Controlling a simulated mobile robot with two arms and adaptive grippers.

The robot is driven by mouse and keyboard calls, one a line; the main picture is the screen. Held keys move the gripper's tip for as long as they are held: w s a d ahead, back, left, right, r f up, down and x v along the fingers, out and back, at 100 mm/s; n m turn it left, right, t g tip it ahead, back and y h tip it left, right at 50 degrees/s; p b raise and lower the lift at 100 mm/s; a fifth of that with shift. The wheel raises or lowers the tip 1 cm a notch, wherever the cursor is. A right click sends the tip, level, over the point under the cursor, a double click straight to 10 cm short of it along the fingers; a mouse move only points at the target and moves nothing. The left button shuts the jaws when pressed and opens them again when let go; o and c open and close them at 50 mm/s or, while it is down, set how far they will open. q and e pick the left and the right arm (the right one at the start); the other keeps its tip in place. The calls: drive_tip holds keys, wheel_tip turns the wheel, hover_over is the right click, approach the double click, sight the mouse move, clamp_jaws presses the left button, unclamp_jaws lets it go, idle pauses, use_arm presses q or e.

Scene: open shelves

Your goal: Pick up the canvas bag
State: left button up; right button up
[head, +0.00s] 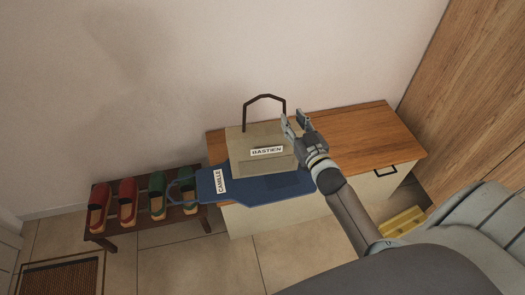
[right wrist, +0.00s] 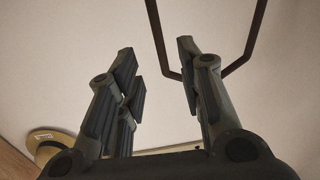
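A beige bag (head: 240,150) labelled BASTIEN, which looks like the canvas bag, stands on the wooden cabinet top with its dark handle (head: 264,97) upright. A flat blue bag (head: 250,187) labelled CAMILLE lies in front of it, over the cabinet's front edge. My right gripper (head: 294,124) is open and empty at the right side of the beige bag, near its handle. In the right wrist view, the handle (right wrist: 255,35) shows behind my right finger, and nothing is between the fingers. My left gripper is out of view.
A dark rack (head: 160,222) with red and green shoes stands left of the cabinet (head: 365,125). The cabinet top is clear to the right. A tall wooden panel (head: 460,90) rises at the right. A yellow object (head: 402,222) lies on the floor. The right wrist view shows a straw hat (right wrist: 50,138).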

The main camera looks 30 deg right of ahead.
sight(285, 111)
drive_tip(key=w, duration=0.6)
drive_tip(key=shift+w+d+f, duration=0.3)
drive_tip(key=shift+c, duration=0.3)
clamp_jaws()
drive_tip(key=shift+r, duration=0.1)
